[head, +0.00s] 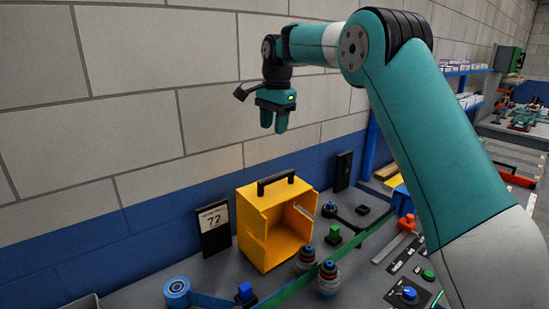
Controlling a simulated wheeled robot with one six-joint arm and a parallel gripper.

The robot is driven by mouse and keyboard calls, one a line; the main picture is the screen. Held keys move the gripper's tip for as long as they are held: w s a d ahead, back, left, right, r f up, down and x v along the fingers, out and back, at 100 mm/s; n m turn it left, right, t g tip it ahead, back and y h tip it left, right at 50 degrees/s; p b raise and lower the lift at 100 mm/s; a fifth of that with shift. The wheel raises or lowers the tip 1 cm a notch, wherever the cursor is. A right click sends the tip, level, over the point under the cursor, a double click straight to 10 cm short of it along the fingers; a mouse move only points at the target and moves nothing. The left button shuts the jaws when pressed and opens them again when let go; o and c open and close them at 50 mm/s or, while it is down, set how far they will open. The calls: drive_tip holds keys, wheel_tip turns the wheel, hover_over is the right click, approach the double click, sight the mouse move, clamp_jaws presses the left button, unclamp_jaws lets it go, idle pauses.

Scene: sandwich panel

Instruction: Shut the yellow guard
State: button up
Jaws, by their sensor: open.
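The yellow guard (262,238) is a box-like cover with a black handle (276,181) on its top edge. It stands upright on the grey panel in the head view, and its hollow open side faces right. My gripper (274,128) hangs above the guard, pointing down, well clear of the handle. Its two teal fingers are apart with nothing between them. The guard's hinge is not clearly visible, and part of its inside is in shadow.
A black display reading 72 (214,230) stands left of the guard. Round knobs (328,276) stand at its front right, with a green block (333,232) behind them. A blue roll (177,290) lies at front left. A block wall (140,110) rises behind.

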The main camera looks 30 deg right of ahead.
sight(274, 177)
drive_tip(key=shift+m, duration=0.8)
drive_tip(key=w+f+p, duration=0.1)
drive_tip(key=f, duration=0.4)
drive_tip(key=w+d+f+p, duration=0.1)
drive_tip(key=f, duration=0.5)
drive_tip(key=w+f+p, duration=0.1)
drive_tip(key=f+p, duration=0.1)
drive_tip(key=f, duration=0.3)
drive_tip(key=shift+d+f, duration=0.35)
drive_tip(key=shift+c, duration=0.4)
clamp_jaws()
